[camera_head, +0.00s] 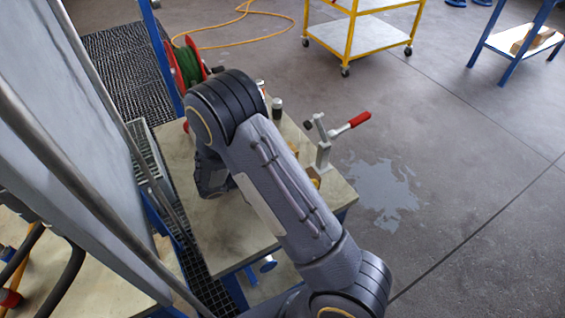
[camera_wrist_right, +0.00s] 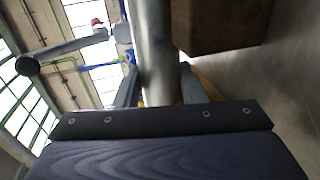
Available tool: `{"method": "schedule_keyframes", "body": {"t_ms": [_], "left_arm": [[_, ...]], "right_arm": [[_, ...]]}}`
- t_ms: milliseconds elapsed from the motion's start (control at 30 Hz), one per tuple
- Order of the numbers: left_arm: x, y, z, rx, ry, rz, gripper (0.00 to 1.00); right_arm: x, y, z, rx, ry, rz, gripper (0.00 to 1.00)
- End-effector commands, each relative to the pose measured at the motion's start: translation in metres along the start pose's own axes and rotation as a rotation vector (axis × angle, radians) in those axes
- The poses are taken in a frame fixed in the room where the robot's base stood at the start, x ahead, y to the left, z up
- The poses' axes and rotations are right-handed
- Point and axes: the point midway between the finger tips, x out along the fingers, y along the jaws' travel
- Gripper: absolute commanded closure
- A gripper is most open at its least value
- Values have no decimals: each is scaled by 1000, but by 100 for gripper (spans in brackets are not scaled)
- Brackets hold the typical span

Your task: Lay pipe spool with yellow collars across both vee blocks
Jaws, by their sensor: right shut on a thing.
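In the right wrist view a grey metal pipe (camera_wrist_right: 153,45) runs up the picture between the two fingers of my right gripper (camera_wrist_right: 158,82), which is shut on it. I take it for the pipe spool; its collars are not clearly shown. A brown block (camera_wrist_right: 220,24), possibly a vee block, is close to the right of the pipe; I cannot tell whether they touch. In the head view my right arm covers much of the bench and hides the spool and gripper. A small orange-brown piece (camera_head: 314,175) shows beside the arm. My left gripper is not in view.
A clamp with a red handle (camera_head: 347,125) stands at the right edge of the bench (camera_head: 232,235). A red hose reel (camera_head: 187,65) is behind the bench. A yellow cart (camera_head: 350,38) stands farther back. A tall grey panel (camera_head: 85,135) bounds the left side.

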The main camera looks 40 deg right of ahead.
Motion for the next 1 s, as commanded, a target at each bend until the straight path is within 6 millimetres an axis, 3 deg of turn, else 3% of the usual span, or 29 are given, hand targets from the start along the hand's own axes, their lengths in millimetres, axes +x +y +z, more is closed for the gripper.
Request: {"method": "schedule_keyframes", "body": {"t_ms": [367, 400, 567, 867, 1000], "left_arm": [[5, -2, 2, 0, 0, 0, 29], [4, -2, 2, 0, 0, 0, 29], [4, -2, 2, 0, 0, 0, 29], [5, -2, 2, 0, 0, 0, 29], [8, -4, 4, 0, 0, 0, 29]], "right_arm": [[1, -4, 0, 1, 0, 2, 100], [1, -3, 0, 0, 0, 2, 60], [1, -4, 0, 0, 0, 1, 39], [-1, -5, 0, -1, 1, -2, 38], [-16, -6, -1, 0, 5, -2, 38]]}}
